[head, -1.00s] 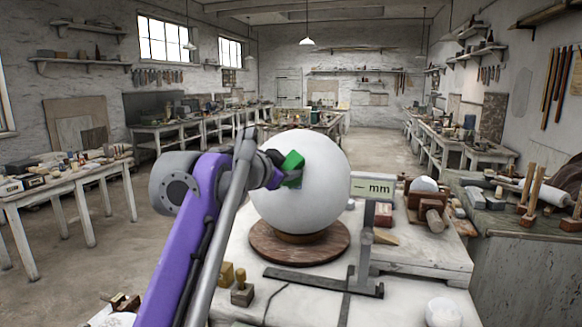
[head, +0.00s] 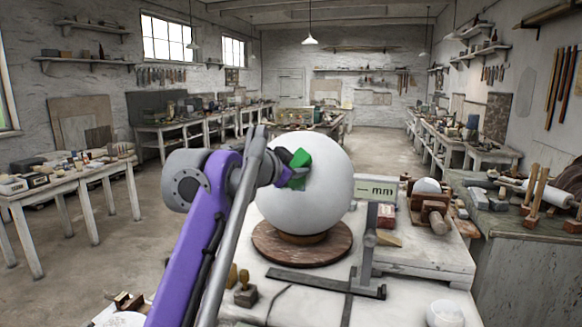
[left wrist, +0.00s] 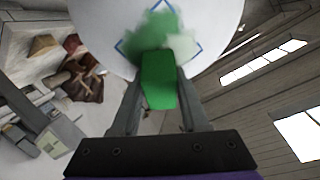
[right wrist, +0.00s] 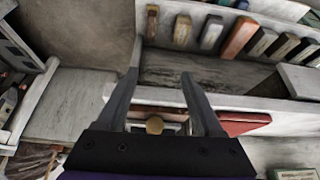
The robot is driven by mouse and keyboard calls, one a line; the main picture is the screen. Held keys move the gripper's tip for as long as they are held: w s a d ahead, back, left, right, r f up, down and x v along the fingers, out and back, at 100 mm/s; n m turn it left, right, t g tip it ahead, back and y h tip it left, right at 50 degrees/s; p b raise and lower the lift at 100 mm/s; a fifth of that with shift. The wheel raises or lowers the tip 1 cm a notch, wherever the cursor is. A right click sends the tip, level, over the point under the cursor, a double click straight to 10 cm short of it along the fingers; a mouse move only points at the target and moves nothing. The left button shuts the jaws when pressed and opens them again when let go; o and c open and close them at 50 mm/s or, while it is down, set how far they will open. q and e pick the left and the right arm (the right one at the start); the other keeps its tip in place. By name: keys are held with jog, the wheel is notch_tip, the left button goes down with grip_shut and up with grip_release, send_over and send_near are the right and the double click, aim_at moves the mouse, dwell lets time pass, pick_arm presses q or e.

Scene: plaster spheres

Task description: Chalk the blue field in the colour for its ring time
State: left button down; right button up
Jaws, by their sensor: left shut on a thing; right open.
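A large white plaster sphere (head: 318,195) sits on a round wooden stand (head: 290,248) on the table. My left gripper (head: 288,172) is shut on a green chalk block (left wrist: 158,80) at the sphere's upper left side. In the left wrist view the sphere (left wrist: 90,25) carries a blue-outlined diamond field (left wrist: 190,50), partly covered by green chalk marks (left wrist: 160,30). The chalk's far end is at the marked surface; I cannot tell whether it touches. A gauge with a display reading "– mm" (head: 375,191) stands right of the sphere. My right gripper (right wrist: 165,85) is open and empty.
A small white dome (head: 426,186) and wooden blocks stand at the table's right. A white cup (head: 445,313) is at the front right. In the right wrist view, several coloured blocks (right wrist: 238,37) stand in a row beyond the fingers.

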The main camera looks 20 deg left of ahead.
pick_arm(q)
jog(key=shift+w+d+r+p, duration=0.35)
jog(key=shift+w+d+r, duration=0.05)
jog(key=shift+d+r, duration=0.1)
jog(key=shift+s, duration=0.1)
jog(key=shift+s+a+f+b, duration=0.3)
jog(key=shift+s+b, duration=0.05)
jog(key=shift+s, duration=0.05)
jog(key=shift+s+a, duration=0.15)
jog(key=shift+s, duration=0.2)
jog(key=shift+s+a, duration=0.1)
jog(key=shift+s, duration=0.25)
jog(key=shift+w, duration=0.15)
